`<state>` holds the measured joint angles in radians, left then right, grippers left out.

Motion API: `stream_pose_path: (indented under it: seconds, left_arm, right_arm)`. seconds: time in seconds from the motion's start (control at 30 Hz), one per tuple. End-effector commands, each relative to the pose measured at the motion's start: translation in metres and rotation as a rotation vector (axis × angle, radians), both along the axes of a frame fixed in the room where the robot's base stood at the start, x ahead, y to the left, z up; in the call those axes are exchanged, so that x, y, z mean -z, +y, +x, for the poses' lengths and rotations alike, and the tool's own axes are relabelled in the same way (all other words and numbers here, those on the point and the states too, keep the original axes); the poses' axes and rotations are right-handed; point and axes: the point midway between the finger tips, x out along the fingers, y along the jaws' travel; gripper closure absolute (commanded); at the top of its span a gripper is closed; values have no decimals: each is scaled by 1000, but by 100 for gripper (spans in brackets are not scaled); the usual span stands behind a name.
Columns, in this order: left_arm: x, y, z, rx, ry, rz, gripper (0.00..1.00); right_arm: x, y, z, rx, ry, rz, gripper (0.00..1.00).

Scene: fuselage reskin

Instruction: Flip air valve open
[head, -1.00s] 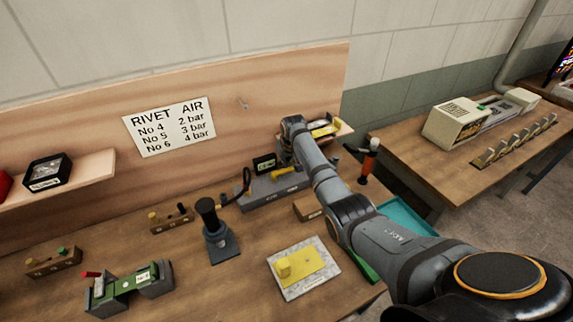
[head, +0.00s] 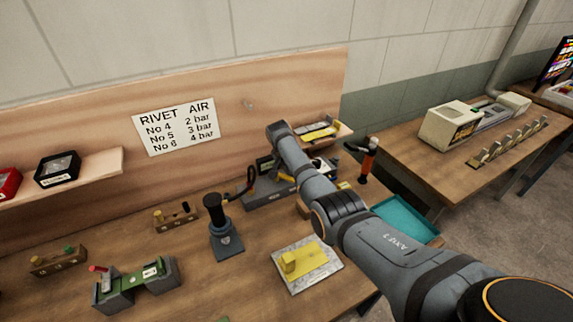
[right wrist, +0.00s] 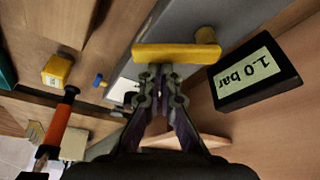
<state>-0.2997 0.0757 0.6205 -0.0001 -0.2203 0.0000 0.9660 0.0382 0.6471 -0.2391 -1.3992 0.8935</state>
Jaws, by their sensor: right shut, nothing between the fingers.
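The air valve's yellow lever (right wrist: 175,52) lies across the right wrist view, with its round pivot end at the right, over a grey manifold block. It also shows partly in the head view (head: 286,178), beside my right arm. My right gripper (right wrist: 160,70) is shut and empty. Its fingertips are at the near side of the lever, towards its left end; I cannot tell whether they touch. In the head view my forearm and wrist hide most of the gripper. A black display reading 1.0 bar (right wrist: 247,73) stands right of the lever. My left gripper is not in view.
An orange-handled tool (head: 368,160) stands right of the arm, near a teal tray (head: 405,220). A dark grey stand (head: 225,230) and a yellow-topped plate (head: 306,264) are on the bench in front. A small shelf (head: 342,132) is behind the wrist.

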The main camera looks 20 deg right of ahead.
Motion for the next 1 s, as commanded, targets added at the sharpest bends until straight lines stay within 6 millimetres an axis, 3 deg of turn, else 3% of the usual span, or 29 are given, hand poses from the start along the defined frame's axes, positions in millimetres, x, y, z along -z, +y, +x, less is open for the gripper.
stream_pose_path:
  seconds: [0.23, 0.57, 1.0]
  left_arm:
    - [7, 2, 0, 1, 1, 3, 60]
    - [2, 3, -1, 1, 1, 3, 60]
    - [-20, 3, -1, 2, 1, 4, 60]
  right_arm:
    - [1, 7, -7, 208, 1, 1, 100]
    - [-1, 6, -8, 207, 1, 0, 100]
    - [-3, 2, -16, 206, 0, 0, 100]
